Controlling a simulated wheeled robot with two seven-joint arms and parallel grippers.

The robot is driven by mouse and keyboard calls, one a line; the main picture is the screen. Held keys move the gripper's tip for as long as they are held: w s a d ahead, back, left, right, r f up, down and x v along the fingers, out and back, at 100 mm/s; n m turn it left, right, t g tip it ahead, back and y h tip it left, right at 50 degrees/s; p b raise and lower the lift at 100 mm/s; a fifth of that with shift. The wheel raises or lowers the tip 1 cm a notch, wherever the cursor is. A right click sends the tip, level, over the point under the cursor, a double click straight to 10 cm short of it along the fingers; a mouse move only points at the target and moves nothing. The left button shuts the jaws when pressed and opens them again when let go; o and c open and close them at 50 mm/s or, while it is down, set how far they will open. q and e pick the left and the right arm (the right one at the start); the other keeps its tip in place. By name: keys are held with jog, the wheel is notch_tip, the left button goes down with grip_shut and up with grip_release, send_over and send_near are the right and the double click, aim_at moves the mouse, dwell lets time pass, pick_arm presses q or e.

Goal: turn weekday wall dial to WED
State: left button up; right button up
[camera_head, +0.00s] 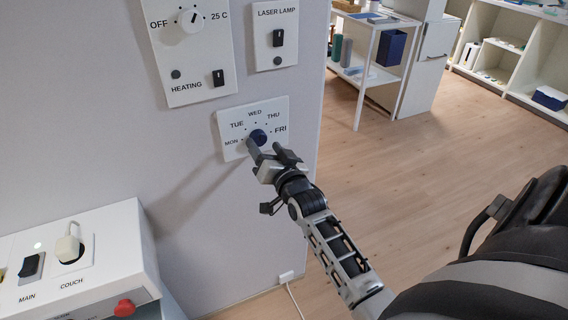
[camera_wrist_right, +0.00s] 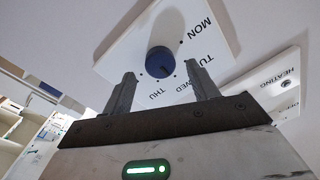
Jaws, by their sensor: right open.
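The weekday dial is a dark blue round knob (camera_head: 258,137) on a white wall plate (camera_head: 229,119) marked MON, TUE, WED, THU and FRI. In the right wrist view the knob (camera_wrist_right: 159,62) stands between and just beyond the fingertips, with the plate (camera_wrist_right: 128,52) behind it. My right gripper (camera_head: 267,149) is open and empty, in front of the plate's lower part; it also shows in the wrist view (camera_wrist_right: 161,75). I cannot tell which day the knob points to. My left gripper is out of view.
Above are a heating panel (camera_head: 192,55) with a white knob and a laser lamp switch plate (camera_head: 275,35). A white box (camera_head: 100,260) with MAIN and COUCH controls and a red button juts out at lower left. Shelves (camera_head: 378,45) stand at the back; the floor is clear.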

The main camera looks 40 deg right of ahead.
jog(key=b+v, duration=0.1)
jog(key=v, duration=1.2)
jog(key=shift+s, duration=0.3)
jog(key=s+a+f+n+g+y, duration=0.3)
jog(key=s+a+f+n+g, duration=0.1)
jog(key=a+f, duration=0.4)
jog(key=s+a+f+n+g+y, duration=0.3)
jog(key=s+a+f+n, duration=0.3)
jog(key=s+a+f, duration=0.1)
jog(key=shift+a+f+g+y, duration=0.4)
jog(key=shift+a+f, duration=0.4)
jog(key=shift+f, duration=0.1)
jog(key=shift+w, duration=0.1)
jog(key=shift+c, duration=0.3)
